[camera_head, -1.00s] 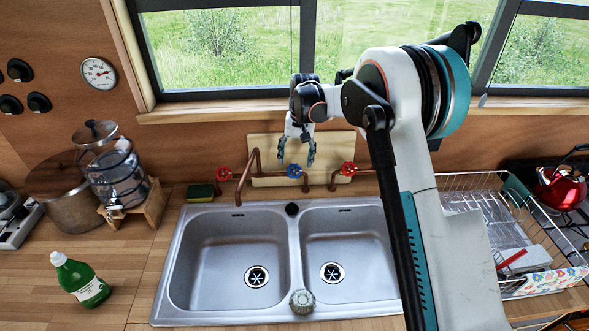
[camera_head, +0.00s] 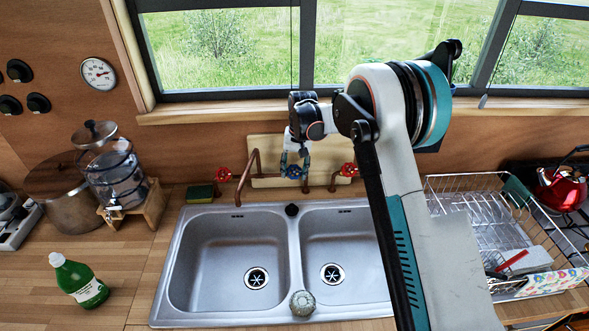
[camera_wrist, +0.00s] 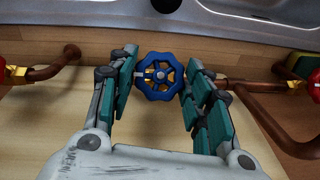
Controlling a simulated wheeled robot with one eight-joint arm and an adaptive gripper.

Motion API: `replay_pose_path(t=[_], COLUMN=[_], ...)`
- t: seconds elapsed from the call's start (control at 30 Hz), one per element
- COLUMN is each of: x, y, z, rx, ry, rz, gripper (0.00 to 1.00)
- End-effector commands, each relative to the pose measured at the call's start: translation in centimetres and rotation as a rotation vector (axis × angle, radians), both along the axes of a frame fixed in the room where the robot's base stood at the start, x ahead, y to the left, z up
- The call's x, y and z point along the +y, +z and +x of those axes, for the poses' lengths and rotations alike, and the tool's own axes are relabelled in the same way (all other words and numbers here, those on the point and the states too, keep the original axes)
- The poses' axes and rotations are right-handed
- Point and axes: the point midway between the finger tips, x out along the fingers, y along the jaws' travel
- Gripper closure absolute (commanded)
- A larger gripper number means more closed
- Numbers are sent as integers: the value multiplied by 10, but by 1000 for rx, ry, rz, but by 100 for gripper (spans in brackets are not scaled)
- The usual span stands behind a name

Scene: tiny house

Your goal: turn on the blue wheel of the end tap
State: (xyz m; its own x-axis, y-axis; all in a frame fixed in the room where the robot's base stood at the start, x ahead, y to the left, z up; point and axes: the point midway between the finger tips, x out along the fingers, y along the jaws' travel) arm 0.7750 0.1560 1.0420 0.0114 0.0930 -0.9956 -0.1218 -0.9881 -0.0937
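The blue wheel (camera_head: 294,172) of the tap is at the wall behind the sink, between two red wheels. My gripper (camera_head: 295,163) is right above it, pointing down, and partly covers it. In the wrist view, the blue wheel (camera_wrist: 160,77) has a silver hub and lies between my gripper's fingers (camera_wrist: 162,60). The teal finger pads are spread, one on each side of the wheel. A narrow gap shows at the right finger; I cannot tell whether the left finger touches the rim.
Red wheels (camera_head: 223,174) (camera_head: 348,169) sit on copper pipes at either side. The double sink (camera_head: 230,315) is in front. A green sponge (camera_head: 200,194) lies left of the pipes. A dish rack (camera_head: 440,180) stands right, and a green bottle (camera_head: 80,282) at left.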

Motion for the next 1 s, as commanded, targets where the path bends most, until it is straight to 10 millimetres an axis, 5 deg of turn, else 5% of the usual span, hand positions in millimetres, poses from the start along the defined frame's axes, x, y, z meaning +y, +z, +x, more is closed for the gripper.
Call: replay_pose_path(t=[0.47, 1.0], x=[3, 7], y=[-1, -2], z=[0, -1], rx=[0, -2], ry=[105, 475], rz=[-77, -355], gripper=[78, 78])
